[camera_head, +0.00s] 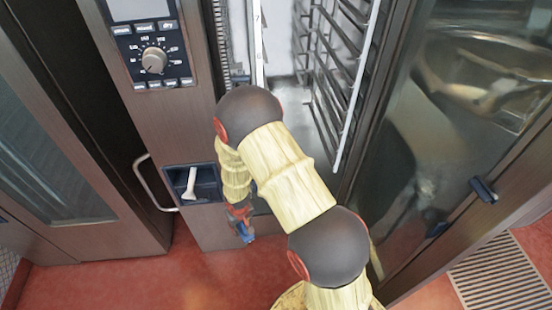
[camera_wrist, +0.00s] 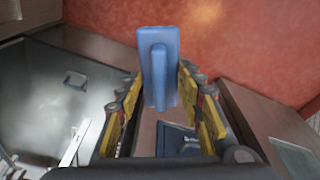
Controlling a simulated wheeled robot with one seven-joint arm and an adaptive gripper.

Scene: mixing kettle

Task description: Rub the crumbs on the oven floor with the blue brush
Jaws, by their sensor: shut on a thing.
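The blue brush (camera_wrist: 158,65) is held between the two fingers of my gripper (camera_wrist: 160,88), its ridged blue back towards the wrist camera. Its bristles are hidden. In the head view a small blue part of the brush (camera_head: 246,232) shows below my gripper (camera_head: 239,212), in front of the oven's front panel and above the red floor. The oven stands open. Its steel floor (camera_wrist: 38,105) shows at the left of the wrist view, with a small square fitting (camera_wrist: 75,80). I cannot make out any crumbs. My arm hides part of the oven opening in the head view.
Wire rack rails (camera_head: 345,75) line the oven's right inner side. The open glass door (camera_head: 440,130) stands at the right. A dark niche (camera_head: 207,190) in the left panel holds a pale-handled tool (camera_head: 189,183). A control knob (camera_head: 154,60) sits above.

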